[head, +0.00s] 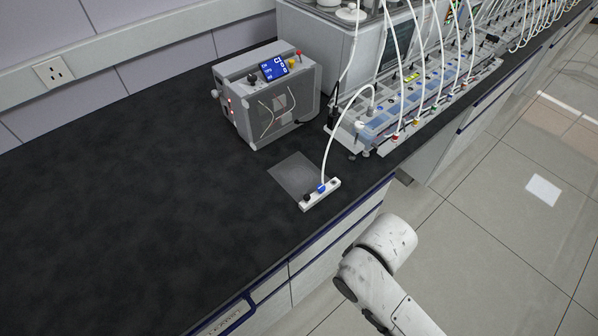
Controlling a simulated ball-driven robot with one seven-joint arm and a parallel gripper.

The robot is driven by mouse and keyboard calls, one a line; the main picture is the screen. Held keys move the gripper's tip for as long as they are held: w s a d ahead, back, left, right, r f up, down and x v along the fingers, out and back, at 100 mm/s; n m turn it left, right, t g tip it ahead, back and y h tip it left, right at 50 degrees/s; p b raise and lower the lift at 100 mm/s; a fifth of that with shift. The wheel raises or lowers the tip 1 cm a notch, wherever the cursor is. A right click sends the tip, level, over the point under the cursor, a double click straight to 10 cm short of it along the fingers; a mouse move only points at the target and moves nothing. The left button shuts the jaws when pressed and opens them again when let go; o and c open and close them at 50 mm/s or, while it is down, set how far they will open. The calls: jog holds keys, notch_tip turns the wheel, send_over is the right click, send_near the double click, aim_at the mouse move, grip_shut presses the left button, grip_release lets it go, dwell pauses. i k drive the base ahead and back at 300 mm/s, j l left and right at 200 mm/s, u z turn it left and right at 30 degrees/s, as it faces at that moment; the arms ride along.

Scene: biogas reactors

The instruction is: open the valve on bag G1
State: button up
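A clear flat bag (295,176) lies on the black bench near its front edge. A white bar (313,203) runs along the bag's right end and carries a blue valve piece (321,188) and a dark knob (306,197). A white tube (337,130) arches from the blue piece up to the rack behind. No G1 label is readable, and I cannot tell the valve's position. My white arm shows at the lower right, over the floor and apart from the bag. My gripper is not in view.
A grey box with a blue display (274,67) stands behind the bag. To its right is a long rack (405,100) with many white tubes and coloured fittings. The bench (120,190) to the left is clear. Tiled floor (480,240) lies at right.

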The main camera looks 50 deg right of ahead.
aim_at(320, 188)
jog(key=k+l+u, duration=0.15)
jog(key=u, duration=0.25)
jog(key=k+l+u, duration=0.2)
jog(key=u, duration=0.2)
